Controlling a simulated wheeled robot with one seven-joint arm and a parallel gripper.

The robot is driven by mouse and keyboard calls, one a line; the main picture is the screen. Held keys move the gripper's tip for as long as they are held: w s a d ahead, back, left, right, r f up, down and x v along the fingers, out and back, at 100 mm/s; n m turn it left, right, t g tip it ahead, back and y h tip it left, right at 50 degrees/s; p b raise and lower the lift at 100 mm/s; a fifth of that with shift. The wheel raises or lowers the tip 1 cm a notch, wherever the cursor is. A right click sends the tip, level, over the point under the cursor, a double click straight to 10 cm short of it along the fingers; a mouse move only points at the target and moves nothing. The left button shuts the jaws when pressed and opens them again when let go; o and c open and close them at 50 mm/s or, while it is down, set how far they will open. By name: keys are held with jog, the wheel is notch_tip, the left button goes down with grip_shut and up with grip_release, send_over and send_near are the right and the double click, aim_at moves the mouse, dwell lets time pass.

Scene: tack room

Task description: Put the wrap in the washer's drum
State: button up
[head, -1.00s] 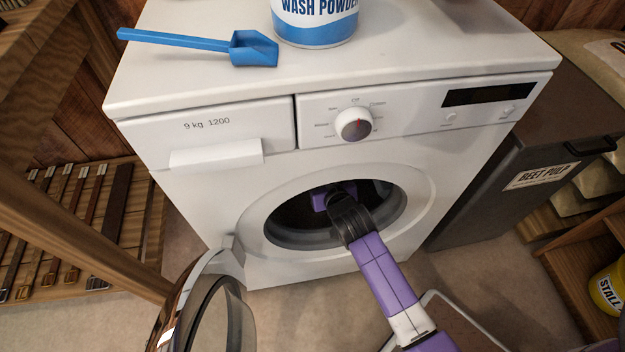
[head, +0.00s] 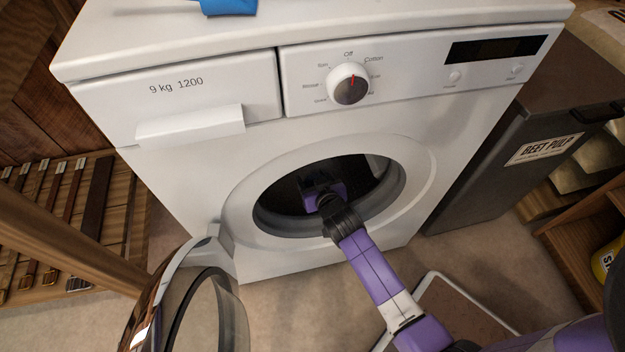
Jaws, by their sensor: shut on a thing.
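The white washer (head: 185,195) stands in front of me with its round door (head: 185,310) swung open to the lower left. Its dark drum (head: 280,198) shows through the round opening.
A dark beet pulp bin (head: 515,150) is right of the washer. A wooden rack with straps (head: 65,215) is at left. A brown-topped tray (head: 455,315) lies on the floor below my arm.

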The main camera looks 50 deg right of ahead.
jog(key=o, duration=1.5)
jog(key=shift+f, duration=0.1)
jog(key=shift+c, duration=0.2)
